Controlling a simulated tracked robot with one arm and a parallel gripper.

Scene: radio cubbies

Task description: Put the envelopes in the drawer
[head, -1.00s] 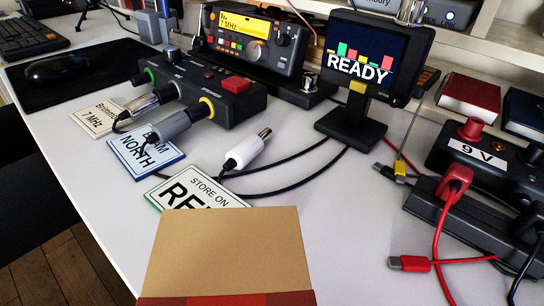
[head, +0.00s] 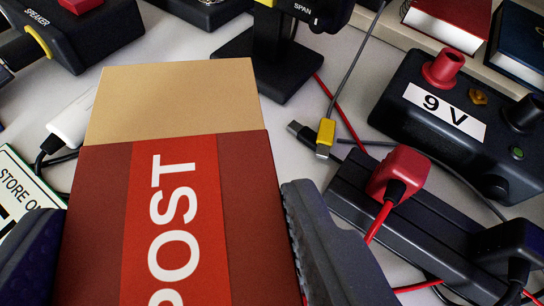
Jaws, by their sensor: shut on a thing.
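The envelopes (head: 175,100) are a tan bundle wrapped in a wide dark red band (head: 95,210) with a brighter red stripe lettered POST. They fill the lower left and middle of the head view. My gripper (head: 172,208) has one dark ribbed finger on each long side of the bundle and is shut on it. The near end of the bundle is cut off by the bottom edge. I cannot tell whether it rests on the desk or is slightly raised. No drawer is in view.
A green-edged sign (head: 22,185) and a white plug (head: 72,122) lie left of the bundle. The monitor stand (head: 285,75) is just beyond it. A black power strip (head: 350,200), red and grey cables and a 9 V box (head: 455,125) crowd the right.

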